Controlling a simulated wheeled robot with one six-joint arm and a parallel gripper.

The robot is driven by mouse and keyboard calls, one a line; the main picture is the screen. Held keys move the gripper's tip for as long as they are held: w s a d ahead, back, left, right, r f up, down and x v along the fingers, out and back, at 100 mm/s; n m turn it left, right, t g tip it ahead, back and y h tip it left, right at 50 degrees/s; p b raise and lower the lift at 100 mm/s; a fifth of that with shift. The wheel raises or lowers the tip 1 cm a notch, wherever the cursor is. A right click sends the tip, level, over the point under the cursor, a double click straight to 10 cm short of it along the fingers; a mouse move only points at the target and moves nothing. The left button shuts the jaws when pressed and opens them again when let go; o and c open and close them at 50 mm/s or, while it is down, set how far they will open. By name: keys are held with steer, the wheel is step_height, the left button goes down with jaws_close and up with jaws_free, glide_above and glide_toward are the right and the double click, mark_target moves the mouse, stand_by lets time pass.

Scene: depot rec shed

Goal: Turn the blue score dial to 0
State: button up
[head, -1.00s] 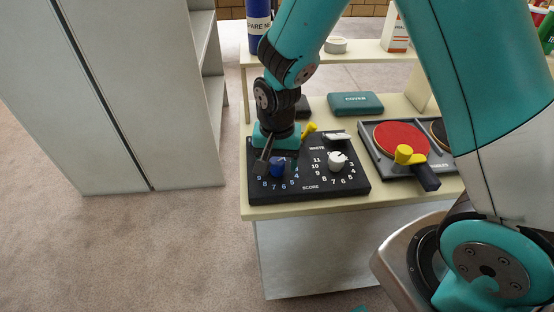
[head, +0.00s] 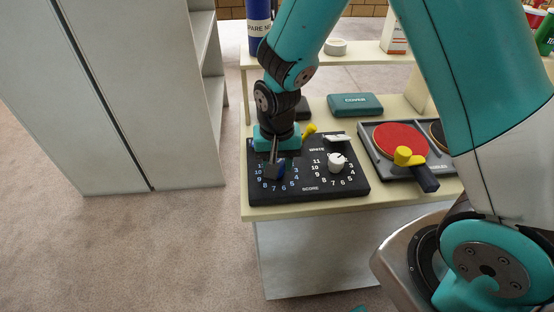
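The black score board (head: 311,188) lies on the cream table, with two dials ringed by numbers. The blue score dial (head: 281,173) is on its left half, partly covered by my gripper. Its pointer and the top of its number ring are hidden, so its setting cannot be read. My gripper (head: 274,172) points down at the blue dial, with a dark finger in front of its left part. The far finger is not clear, and I cannot tell whether the fingers press on the dial. The white dial (head: 337,162) stands to the right, apart from my gripper.
A yellow knob or handle (head: 309,130) stands behind the board, close to my gripper. A grey tray (head: 377,156) with a red paddle (head: 400,140) lies to the right. A teal case (head: 355,104) lies behind. A grey cabinet (head: 110,90) stands left of the table.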

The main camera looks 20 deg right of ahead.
steer(key=n+p, duration=0.1)
steer(key=n, duration=0.3)
steer(key=shift+r+n, duration=0.1)
steer(key=shift+n, duration=0.2)
steer(key=shift+n+p, duration=0.5)
steer(key=shift+n, duration=1.7)
steer(key=o, duration=0.9)
step_height(320, 180, up, 17)
steer(key=shift+r, duration=0.2)
